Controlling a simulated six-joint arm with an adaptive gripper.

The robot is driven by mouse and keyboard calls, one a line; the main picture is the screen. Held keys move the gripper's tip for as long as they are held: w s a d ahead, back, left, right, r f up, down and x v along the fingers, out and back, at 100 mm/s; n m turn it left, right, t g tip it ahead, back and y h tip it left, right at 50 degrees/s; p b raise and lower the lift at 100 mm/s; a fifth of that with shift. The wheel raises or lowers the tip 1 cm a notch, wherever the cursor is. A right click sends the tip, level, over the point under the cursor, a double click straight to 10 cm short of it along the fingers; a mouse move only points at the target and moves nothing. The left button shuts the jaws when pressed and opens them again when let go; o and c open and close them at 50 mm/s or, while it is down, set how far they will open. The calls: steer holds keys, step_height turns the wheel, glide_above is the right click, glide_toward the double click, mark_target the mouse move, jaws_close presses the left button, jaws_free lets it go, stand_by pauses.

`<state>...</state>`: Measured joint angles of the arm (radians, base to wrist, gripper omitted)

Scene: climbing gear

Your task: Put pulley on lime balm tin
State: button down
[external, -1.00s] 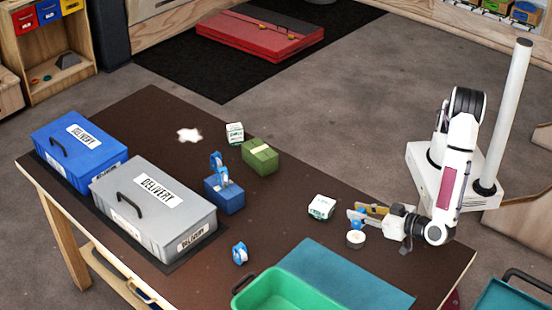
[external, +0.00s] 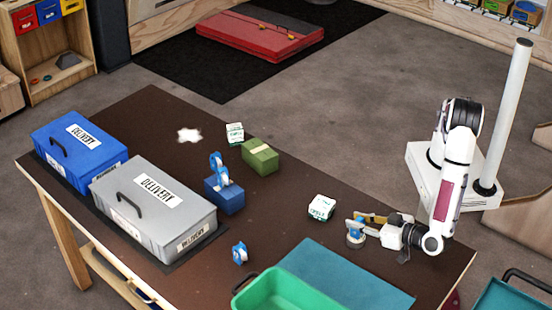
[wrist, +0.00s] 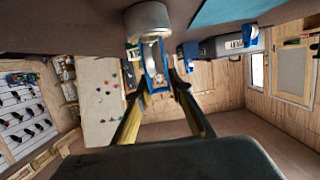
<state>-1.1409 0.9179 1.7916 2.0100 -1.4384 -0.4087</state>
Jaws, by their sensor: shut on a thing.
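My gripper (external: 362,225) is low over the right part of the table, its fingers pointing left. It is shut on a blue pulley (external: 353,229), which also shows between the fingertips in the wrist view (wrist: 156,75). A small round tin (external: 355,243) stands just below the pulley. In the wrist view the tin (wrist: 148,20) has a silvery side and sits against the pulley's end. The pulley looks to be over or touching the tin, but I cannot tell whether it rests on it. The tin's lid colour is mostly hidden.
A white-and-green box (external: 321,207) stands left of the tin. A teal mat (external: 350,278) and green bin (external: 275,295) lie in front. Further left are another pulley (external: 240,253), a blue block (external: 223,195) with pulleys, a green block (external: 260,157) and a grey delivery box (external: 150,210).

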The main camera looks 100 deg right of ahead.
steer(key=shift+f, duration=0.1)
steer(key=c, duration=1.8)
jaws_free()
steer(key=shift+s+a+r, duration=0.15)
steer(key=shift+r, duration=0.05)
steer(key=v, duration=1.1)
steer(key=shift+s+a+r, duration=0.15)
steer(key=shift+s, duration=0.05)
